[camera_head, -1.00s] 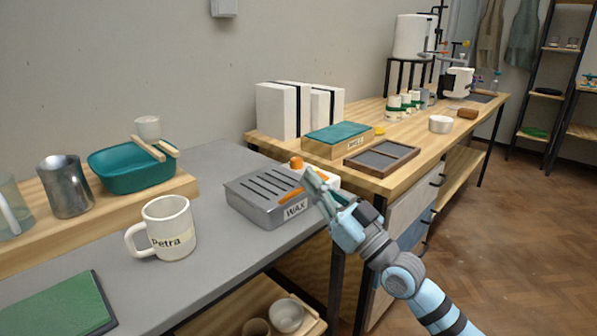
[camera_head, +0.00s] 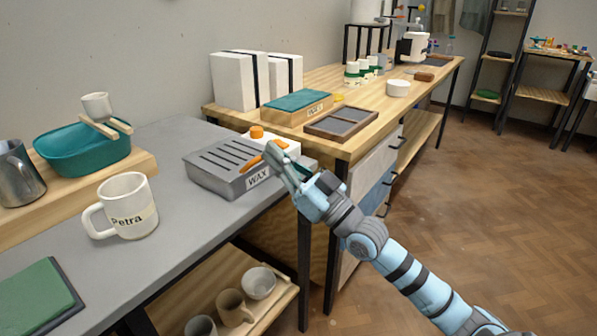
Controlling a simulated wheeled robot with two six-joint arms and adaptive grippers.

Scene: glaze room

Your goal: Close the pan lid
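The grey wax pan (camera_head: 222,181) with a "WAX" label on its front stands near the right end of the grey table. Its slotted grey lid (camera_head: 222,154) lies flat over the top; I cannot tell whether it is fully seated. An orange handle (camera_head: 251,164) shows at the lid's right front edge. My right gripper (camera_head: 278,160) is just right of the handle, its fingertips close to the pan's right side. I cannot tell whether they touch it, or how far the fingers are apart. My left gripper is out of view.
A white device with an orange knob (camera_head: 256,131) stands right behind the pan. A "Petra" mug (camera_head: 128,207) stands to the left, and a teal basin (camera_head: 82,152) sits on a wooden riser. A wooden workbench (camera_head: 330,88) with boxes and a tray lies beyond. Grey tabletop between mug and pan is clear.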

